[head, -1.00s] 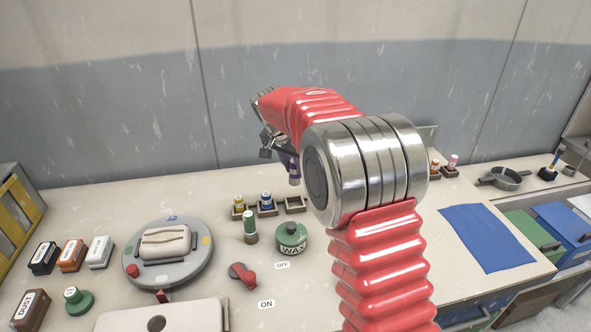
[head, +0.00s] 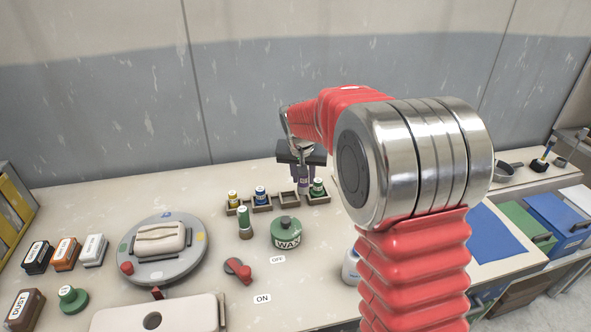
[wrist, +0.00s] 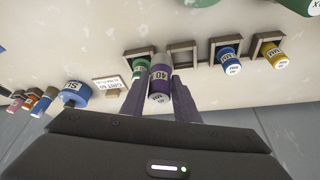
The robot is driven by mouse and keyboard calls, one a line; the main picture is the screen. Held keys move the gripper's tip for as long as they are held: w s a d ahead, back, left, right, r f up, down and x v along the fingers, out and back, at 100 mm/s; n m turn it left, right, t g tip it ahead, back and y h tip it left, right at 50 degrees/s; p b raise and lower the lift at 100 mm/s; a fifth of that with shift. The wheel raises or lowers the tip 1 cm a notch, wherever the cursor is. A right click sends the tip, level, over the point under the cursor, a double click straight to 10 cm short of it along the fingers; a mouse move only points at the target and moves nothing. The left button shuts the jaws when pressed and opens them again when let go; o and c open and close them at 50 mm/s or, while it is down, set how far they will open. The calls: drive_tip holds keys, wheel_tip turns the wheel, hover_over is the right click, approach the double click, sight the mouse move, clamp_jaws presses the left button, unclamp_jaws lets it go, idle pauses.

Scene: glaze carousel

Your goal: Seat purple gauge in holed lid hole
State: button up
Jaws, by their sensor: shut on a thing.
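The purple gauge (head: 303,183), marked 40, is held between the two fingers of my gripper (head: 303,176), which points down at the back of the bench. In the wrist view the purple gauge (wrist: 159,78) sits between the fingers of my gripper (wrist: 158,88). It is in front of the row of small trays; whether it touches a tray is unclear. The pale holed lid (head: 188,314) lies at the near left edge, cut off by the frame. Its round hole (head: 152,321) shows empty, far from my gripper.
An empty tray (wrist: 183,56) stands between the green gauge (wrist: 139,68) and the blue gauge (wrist: 228,62). A green wax pot (head: 285,233), a standing green-topped tool (head: 244,222), a red switch lever (head: 238,268) and a round turntable (head: 197,262) lie between the trays and the lid.

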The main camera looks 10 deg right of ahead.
drive_tip(key=s+d+f+n+y, duration=0.1)
drive_tip(key=s+d+n, duration=0.2)
drive_tip(key=s+n, duration=0.1)
drive_tip(key=shift+s+d+f+y, duration=0.3)
drive_tip(key=shift+s+d+f, duration=0.05)
drive_tip(key=shift+s+d, duration=0.05)
idle(0.4)
